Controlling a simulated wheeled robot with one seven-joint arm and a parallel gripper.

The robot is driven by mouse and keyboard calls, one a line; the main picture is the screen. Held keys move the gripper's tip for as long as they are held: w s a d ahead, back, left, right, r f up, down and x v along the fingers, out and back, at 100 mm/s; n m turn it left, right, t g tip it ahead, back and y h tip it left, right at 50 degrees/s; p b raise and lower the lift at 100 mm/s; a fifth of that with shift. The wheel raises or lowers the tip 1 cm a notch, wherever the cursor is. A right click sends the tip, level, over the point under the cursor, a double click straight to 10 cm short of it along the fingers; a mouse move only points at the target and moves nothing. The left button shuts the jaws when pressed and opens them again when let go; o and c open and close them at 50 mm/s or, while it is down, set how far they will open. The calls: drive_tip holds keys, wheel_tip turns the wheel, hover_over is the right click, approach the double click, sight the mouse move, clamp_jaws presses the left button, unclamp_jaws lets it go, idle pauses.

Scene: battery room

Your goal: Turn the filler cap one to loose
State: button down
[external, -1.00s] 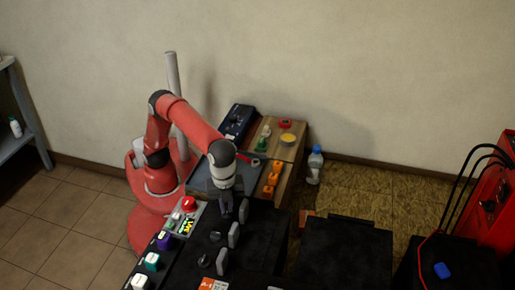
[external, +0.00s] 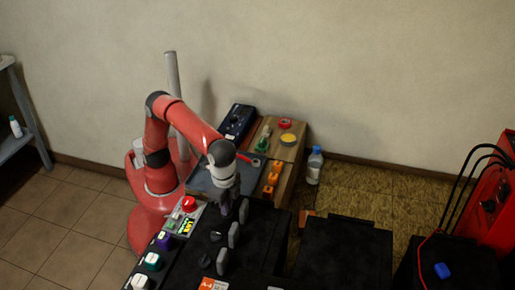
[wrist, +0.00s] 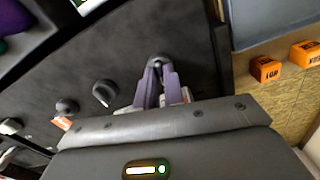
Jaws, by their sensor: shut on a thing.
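My gripper (wrist: 160,82) points down over the black battery top (wrist: 120,45) and its two fingers are shut on a dark round filler cap (wrist: 157,62). The cap's upper edge shows between the fingertips; the rest is hidden by them. In the external view my gripper (external: 226,207) is at the far end of the row of caps, and the held cap is hidden there. Two more black caps stand along the row: a middle one (wrist: 105,93) and a farther one (wrist: 67,107). I cannot read a number on the held cap or tell how tight it is.
A red button box (external: 189,204) and coloured knobs, one purple (external: 164,241), line the battery's left side. A wooden bench with orange blocks (external: 269,191) stands behind. Grey upright pieces (external: 234,235) stand right of the caps. A bottle (external: 315,167) stands on the floor.

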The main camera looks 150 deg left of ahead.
drive_tip(key=shift+n, duration=0.7)
drive_tip(key=c, duration=1.5)
unclamp_jaws()
wheel_tip(320, 180, up, 8)
drive_tip(key=shift+f, duration=0.1)
drive_tip(key=shift+f, duration=0.1)
